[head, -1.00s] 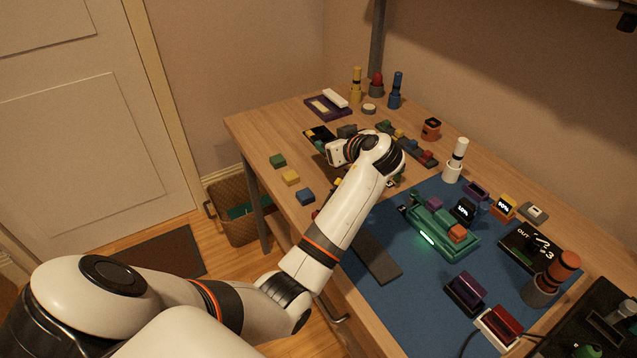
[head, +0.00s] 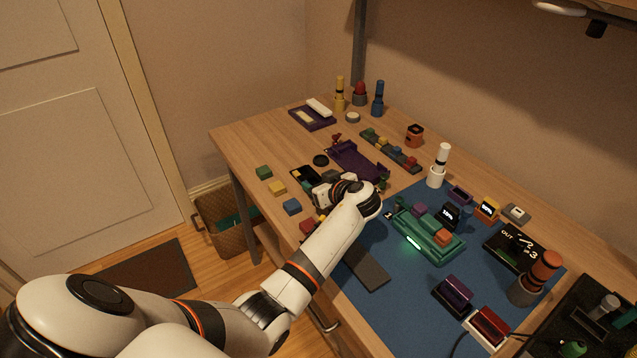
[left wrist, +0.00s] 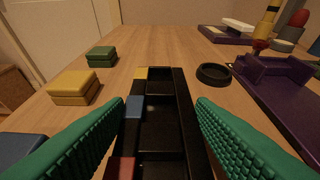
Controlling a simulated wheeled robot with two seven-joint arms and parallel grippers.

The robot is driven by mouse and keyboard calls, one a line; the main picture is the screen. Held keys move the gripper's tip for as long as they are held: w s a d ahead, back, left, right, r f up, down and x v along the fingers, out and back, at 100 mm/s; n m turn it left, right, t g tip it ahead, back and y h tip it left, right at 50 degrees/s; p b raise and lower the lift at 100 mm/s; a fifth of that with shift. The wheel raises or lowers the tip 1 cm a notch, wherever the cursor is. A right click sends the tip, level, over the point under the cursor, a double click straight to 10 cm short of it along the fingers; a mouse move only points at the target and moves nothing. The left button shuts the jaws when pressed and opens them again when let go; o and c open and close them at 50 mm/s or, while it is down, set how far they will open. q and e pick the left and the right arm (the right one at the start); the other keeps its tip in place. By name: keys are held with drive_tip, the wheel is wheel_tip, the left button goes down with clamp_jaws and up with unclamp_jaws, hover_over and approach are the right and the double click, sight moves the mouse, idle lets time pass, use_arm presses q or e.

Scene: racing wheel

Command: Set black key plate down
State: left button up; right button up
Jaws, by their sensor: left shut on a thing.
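The black key plate (head: 303,173) is a long black piece with recesses and yellow, blue and red patches along its left side. In the left wrist view the plate (left wrist: 166,120) runs lengthwise between the green finger pads. My left gripper (head: 313,188) is shut on it at the left front part of the table; the gripper also shows in the left wrist view (left wrist: 159,108). The near end of the plate and the contact are partly hidden. The plate is low over the wood; I cannot tell whether it touches. My right gripper is not in view.
Green (head: 264,172), yellow (head: 277,188) and blue (head: 292,206) blocks line the left edge. A black ring (head: 320,160) and purple tray (head: 362,166) lie beyond the plate. A green device (head: 428,238) stands on the blue mat (head: 385,318). Bare wood shows at far left.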

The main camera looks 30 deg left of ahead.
use_arm(q)
drive_tip(key=o, duration=1.3)
drive_tip(key=shift+o, duration=0.2)
drive_tip(key=b+v, duration=0.1)
drive_tip(key=v, duration=1.1)
